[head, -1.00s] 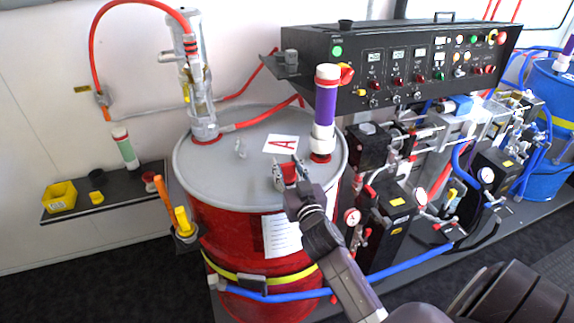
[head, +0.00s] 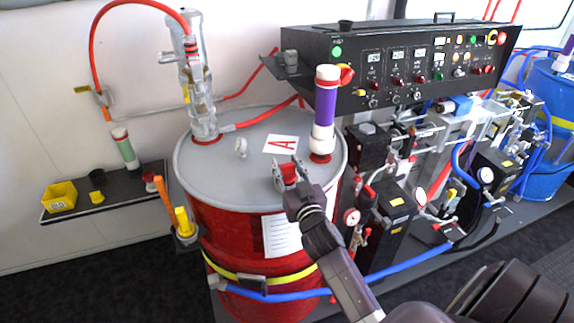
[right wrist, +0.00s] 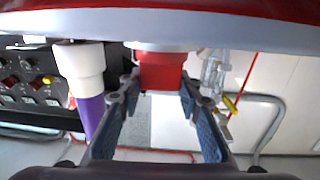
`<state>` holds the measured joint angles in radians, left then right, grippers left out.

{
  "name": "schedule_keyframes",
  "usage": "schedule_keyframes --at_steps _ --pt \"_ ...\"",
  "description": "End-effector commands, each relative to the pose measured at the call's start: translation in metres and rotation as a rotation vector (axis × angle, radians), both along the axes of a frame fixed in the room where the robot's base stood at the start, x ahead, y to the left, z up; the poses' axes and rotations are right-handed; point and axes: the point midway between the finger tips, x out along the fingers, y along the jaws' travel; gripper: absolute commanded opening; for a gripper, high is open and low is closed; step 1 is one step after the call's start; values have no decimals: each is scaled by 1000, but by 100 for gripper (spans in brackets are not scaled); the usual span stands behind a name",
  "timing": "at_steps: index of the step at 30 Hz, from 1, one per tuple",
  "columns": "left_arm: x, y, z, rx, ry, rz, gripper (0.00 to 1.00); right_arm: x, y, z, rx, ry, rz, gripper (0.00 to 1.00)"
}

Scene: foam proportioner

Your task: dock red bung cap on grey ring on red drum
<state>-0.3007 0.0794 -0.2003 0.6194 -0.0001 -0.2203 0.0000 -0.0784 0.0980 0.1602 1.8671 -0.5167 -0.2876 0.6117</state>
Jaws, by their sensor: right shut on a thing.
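The red bung cap (right wrist: 162,70) is between the fingertips of my right gripper (head: 287,174), over the near right part of the drum lid. The right wrist view shows the picture upside down, with the gripper (right wrist: 160,95) shut on the cap's sides. A pale grey ring (right wrist: 160,46) shows at the cap's lid-side end. I cannot tell whether cap and ring touch. The red drum (head: 225,226) has a grey lid (head: 205,180). My left gripper is not in view.
A purple-and-white tube (head: 326,105) stands on the lid close behind my gripper. A clear column (head: 200,95) with a red hose stands at the lid's back left. A small grey fitting (head: 241,147) and a label A (head: 281,144) are on the lid. Black equipment crowds the right.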

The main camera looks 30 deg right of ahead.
Motion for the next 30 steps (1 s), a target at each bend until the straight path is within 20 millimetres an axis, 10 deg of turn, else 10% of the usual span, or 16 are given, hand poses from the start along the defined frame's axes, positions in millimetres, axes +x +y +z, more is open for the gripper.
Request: schedule_keyframes --at_steps 25,26,30 --pt "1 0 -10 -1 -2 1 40 0 0 -12 0 -1 0 8" --pt "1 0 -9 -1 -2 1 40 0 0 -11 -1 -2 0 34" --pt "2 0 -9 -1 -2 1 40 0 0 -11 0 -1 0 39"
